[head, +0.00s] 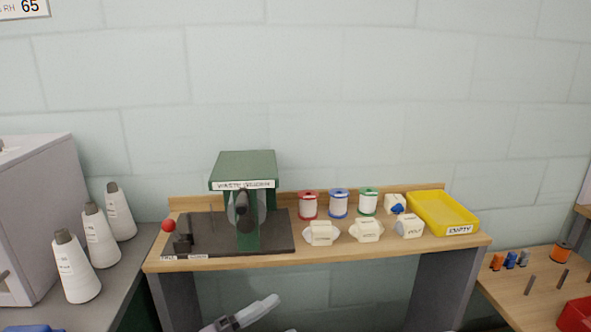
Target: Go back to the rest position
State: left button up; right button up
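A pale grey part of my own arm shows at the bottom edge of the head view, in front of the wooden bench (330,255) and below its top. It seems to belong to my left gripper (262,309), but its fingers cannot be made out. It touches nothing that I can see. My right gripper is not in view. On the bench stands a green machine (245,165) with a label on its front, on a dark base plate (275,232). A red ball knob (169,225) is at the plate's left end.
Red (308,206), blue (338,204) and green (368,202) rimmed spools stand behind several white blocks (321,233). A yellow tray (440,211) labelled "EMPTY" sits at the right. White cones (75,270) stand on the left counter. The right table (515,290) holds pegs and an orange spool (561,253).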

pick_arm(q)
jog(key=s+a+f+n+t+y+p, duration=0.2)
jog(key=s+a+f+n+t+y, duration=0.35)
jog(key=a+f+n+y, duration=0.85)
jog(key=s+a+f+n+g, duration=0.2)
jog(key=s+f+n+g, duration=0.4)
jog(key=s, duration=0.5)
jog(key=shift+s+a+f+n+y, duration=0.25)
jog(key=shift+s+f+n+y, duration=0.2)
jog(key=shift+f, duration=0.45)
jog(key=c, duration=0.3)
jog(key=shift+a, duration=0.1)
